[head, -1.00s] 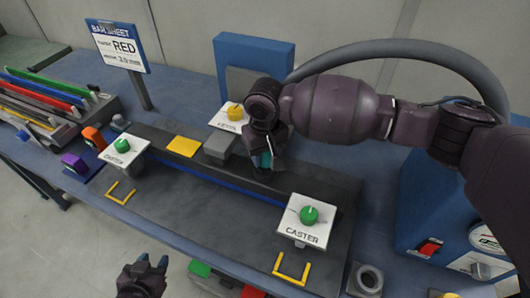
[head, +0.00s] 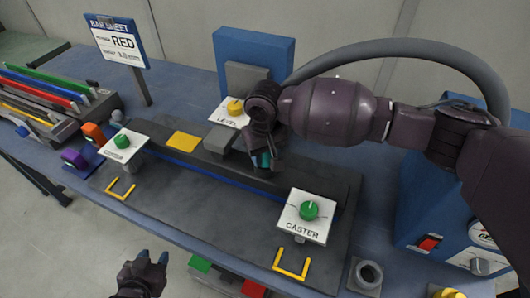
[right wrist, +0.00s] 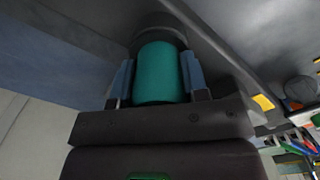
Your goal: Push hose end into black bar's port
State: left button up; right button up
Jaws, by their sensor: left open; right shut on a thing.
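The hose end is a teal cylinder (right wrist: 160,72) between the two blue-grey fingers of my right gripper (right wrist: 160,85) in the right wrist view. A dark round collar (right wrist: 158,30) sits at its far end; I cannot tell whether that is the port. In the head view my right gripper (head: 264,160) points down at the black bar (head: 325,180), and only a little teal shows. My wrist hides the contact and the port. My left gripper (head: 152,260) is open and empty, low at the table's front edge.
Two white caster cards with green knobs (head: 310,210) stand at the bar's ends, and a card with a yellow knob (head: 235,107) stands behind. A thick grey hose (head: 420,49) arcs behind my right arm to a blue machine (head: 410,215). Colored strips (head: 50,85) lie at left.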

jog(key=o, duration=1.1)
jog(key=shift+f, duration=0.1)
notch_tip(320, 180, up, 11)
jog(key=shift+f+p, duration=0.15)
jog(key=shift+p, duration=0.2)
